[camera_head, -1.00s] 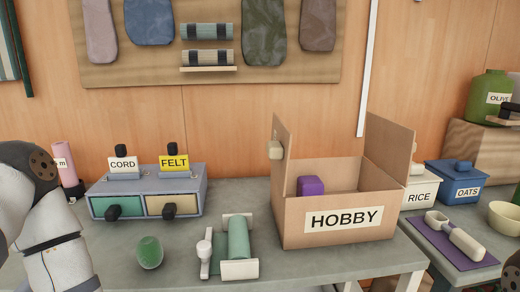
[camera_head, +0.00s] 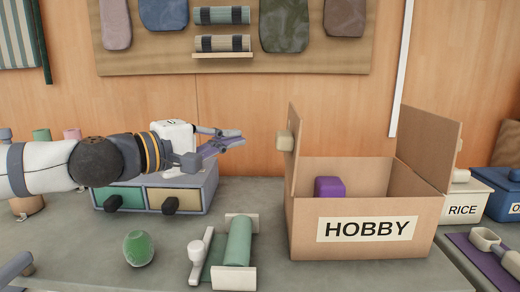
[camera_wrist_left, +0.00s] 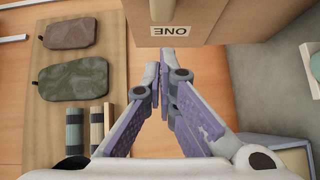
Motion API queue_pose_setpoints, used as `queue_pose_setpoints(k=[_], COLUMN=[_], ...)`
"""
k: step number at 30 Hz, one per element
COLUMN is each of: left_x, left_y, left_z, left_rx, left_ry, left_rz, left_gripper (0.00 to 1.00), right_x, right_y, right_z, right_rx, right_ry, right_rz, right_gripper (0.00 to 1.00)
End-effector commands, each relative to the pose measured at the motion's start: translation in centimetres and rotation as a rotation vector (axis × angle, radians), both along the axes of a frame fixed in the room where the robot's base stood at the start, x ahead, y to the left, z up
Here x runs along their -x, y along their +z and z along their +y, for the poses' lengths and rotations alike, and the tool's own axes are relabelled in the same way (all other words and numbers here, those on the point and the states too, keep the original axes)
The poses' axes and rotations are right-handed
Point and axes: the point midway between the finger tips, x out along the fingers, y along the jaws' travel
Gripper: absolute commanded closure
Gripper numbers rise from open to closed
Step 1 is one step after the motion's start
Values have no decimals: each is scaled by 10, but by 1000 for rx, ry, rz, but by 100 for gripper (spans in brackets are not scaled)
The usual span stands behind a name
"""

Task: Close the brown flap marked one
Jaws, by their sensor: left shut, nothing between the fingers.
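The brown flap marked one (camera_head: 294,165) stands upright at the left side of the cardboard box labelled HOBBY (camera_head: 305,246). A pale knob (camera_head: 284,141) sticks out from its left face. In the left wrist view the flap's ONE label (camera_wrist_left: 170,31) shows upside down, just beyond the fingertips. My left gripper (camera_head: 241,139) is shut and empty, left of the flap at about knob height, with a gap between them in the head view. Its purple-padded fingers also show in the left wrist view (camera_wrist_left: 164,58). My right gripper is not in view.
The box's right flap (camera_head: 428,145) also stands up, and a purple block (camera_head: 329,187) sits inside. A grey drawer unit (camera_head: 210,186) is below my left arm. A green roll on a stand (camera_head: 238,240) and a green lump (camera_head: 139,248) lie in front.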

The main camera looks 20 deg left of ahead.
Motion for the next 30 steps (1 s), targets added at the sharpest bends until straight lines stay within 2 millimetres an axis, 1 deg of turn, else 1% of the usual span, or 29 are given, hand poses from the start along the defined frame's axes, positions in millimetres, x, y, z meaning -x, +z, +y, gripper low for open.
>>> queue_pose_setpoints(k=[1, 3, 6, 10, 14, 23, 30], left_x=[-11, -19, -22, -25, -26, -26, -34], left_y=[-8, -6, -4, -2, -2, -1, 5], left_z=[-5, -15, -31, -43, -47, -47, -52], left_rx=[-3, -1, 0, 0, 0, -1, -47], left_ry=[1, -4, -3, -1, 0, 1, 0], left_rz=[9, 6, 2, 0, -1, -1, 8], left_gripper=[100, 100, 100, 100, 100, 100, 100], right_x=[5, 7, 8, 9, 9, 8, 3], right_y=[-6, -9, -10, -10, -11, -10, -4], right_z=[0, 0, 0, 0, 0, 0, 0], right_rx=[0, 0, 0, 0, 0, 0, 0], right_ry=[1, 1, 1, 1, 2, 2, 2], right_rz=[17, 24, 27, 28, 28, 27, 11], right_gripper=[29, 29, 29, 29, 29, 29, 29])
